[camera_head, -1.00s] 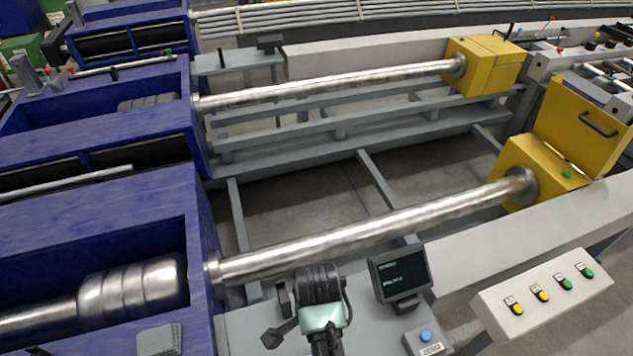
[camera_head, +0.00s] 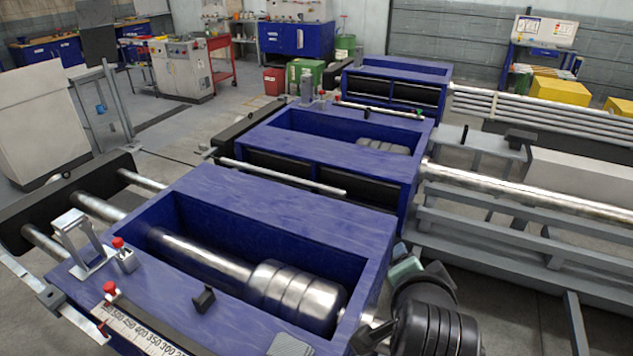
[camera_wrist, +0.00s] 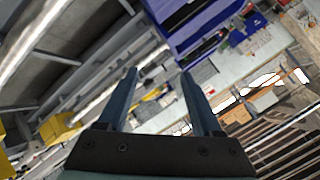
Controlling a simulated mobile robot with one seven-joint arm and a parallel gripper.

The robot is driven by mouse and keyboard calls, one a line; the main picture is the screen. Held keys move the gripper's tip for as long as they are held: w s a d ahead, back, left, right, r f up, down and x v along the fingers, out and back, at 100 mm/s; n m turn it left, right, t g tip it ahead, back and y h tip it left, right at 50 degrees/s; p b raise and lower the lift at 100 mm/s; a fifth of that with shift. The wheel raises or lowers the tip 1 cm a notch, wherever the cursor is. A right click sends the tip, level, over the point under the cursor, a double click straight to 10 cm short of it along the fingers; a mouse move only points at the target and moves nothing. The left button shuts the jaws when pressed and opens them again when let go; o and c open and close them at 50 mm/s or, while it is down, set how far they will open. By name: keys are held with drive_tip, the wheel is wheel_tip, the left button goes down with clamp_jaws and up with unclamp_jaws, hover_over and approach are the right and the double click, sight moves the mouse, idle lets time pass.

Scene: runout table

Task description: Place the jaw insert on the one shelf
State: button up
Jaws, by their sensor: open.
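My gripper (camera_wrist: 158,78) is open in the wrist view, with two dark blue fingers apart and nothing between them. In the head view only its teal body (camera_head: 405,269) shows, beside the right end of the near blue machine; its fingers cannot be made out there. A small grey ribbed block (camera_head: 291,346), perhaps the jaw insert, lies on the near blue machine's top at the bottom edge of the head view, partly cut off. My gripper is apart from it. I cannot tell which surface is the one shelf.
The near blue machine (camera_head: 290,200) has an open trough with a steel cylinder (camera_head: 290,290). Red-capped posts (camera_head: 119,252) stand at its left. Grey rails (camera_head: 480,215) lie to the right.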

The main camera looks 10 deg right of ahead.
drive_tip(key=w+a+r+n+t, duration=0.1)
drive_tip(key=a+r+n+t, duration=0.15)
drive_tip(key=r, duration=0.65)
drive_tip(key=w+a+r+n+t, duration=0.1)
drive_tip(key=a+r+n+t, duration=0.2)
drive_tip(key=r, duration=0.6)
drive_tip(key=s+a+r+n+t+y, duration=0.2)
drive_tip(key=s+a+r+n+t, duration=0.2)
drive_tip(key=r, duration=0.8)
drive_tip(key=s+a+r+n+t+y, duration=0.2)
drive_tip(key=s+a+r+n+t, duration=0.2)
drive_tip(key=s+a+r+t, duration=0.3)
wheel_tip(320, 180, up, 5)
drive_tip(key=shift+s+a+r, duration=0.1)
drive_tip(key=shift+s+a, duration=0.8)
drive_tip(key=shift+a, duration=0.1)
drive_tip(key=shift+t, duration=0.25)
